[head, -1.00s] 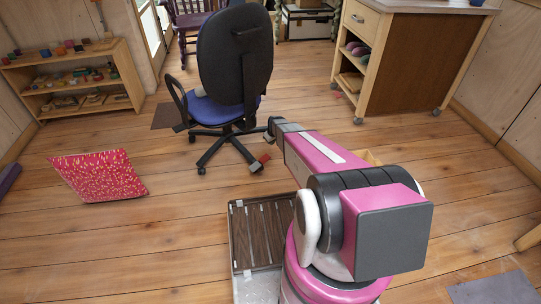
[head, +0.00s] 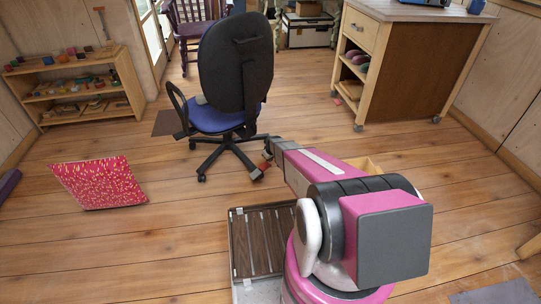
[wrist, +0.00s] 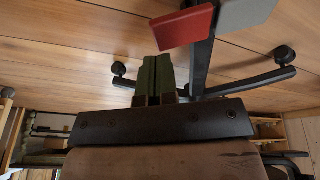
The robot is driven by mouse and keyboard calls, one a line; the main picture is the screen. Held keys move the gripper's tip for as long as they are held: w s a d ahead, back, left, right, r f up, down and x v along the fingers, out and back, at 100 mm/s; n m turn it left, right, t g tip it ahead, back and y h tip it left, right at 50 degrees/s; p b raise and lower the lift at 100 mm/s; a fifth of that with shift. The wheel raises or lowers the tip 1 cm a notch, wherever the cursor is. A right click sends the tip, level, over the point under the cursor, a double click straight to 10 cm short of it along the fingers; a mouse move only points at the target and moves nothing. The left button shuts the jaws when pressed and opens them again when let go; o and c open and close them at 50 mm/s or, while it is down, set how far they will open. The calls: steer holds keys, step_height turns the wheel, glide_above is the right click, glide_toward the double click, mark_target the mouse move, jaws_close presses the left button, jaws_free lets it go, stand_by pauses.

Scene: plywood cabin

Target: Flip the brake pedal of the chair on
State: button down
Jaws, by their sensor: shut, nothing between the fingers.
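The office chair (head: 236,66) stands with its dark back toward me, a blue seat and a black star base. On a base leg near me are a red pedal (head: 266,156) and a grey pedal (head: 254,174). In the wrist view the red pedal (wrist: 184,27) and grey pedal (wrist: 245,12) sit side by side on the black leg. My gripper (wrist: 157,60) is shut and empty, its greenish fingers together beside the leg and close to the red pedal. I cannot tell whether they touch. In the head view my gripper (head: 267,150) is at the red pedal, partly hidden.
A wooden cabinet on casters (head: 405,65) stands to the right of the chair. A low shelf (head: 80,90) is at the left wall, and a pink cushion (head: 90,183) lies on the floor. Open plank floor lies around the chair.

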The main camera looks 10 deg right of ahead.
steer(key=shift+w+d+f, duration=0.1)
steer(key=shift+d+f, duration=0.1)
steer(key=shift+f, duration=0.6)
steer(key=shift+w+d+f, duration=0.1)
steer(key=shift+d+f, duration=0.1)
steer(key=shift+f, duration=0.6)
steer(key=shift+w+d+f+y, duration=0.1)
steer(key=shift+d+f+y, duration=0.1)
steer(key=shift+y, duration=0.1)
steer(key=shift+f+y, duration=0.15)
steer(key=shift+y, duration=0.15)
steer(key=f+y, duration=0.1)
steer(key=f+g, duration=0.1)
steer(key=d+f+y, duration=0.1)
steer(key=shift+w+d+m+g+y, duration=0.1)
steer(key=shift+w+m+g+y, duration=0.2)
steer(key=shift+w+g, duration=0.1)
steer(key=shift+f, duration=0.1)
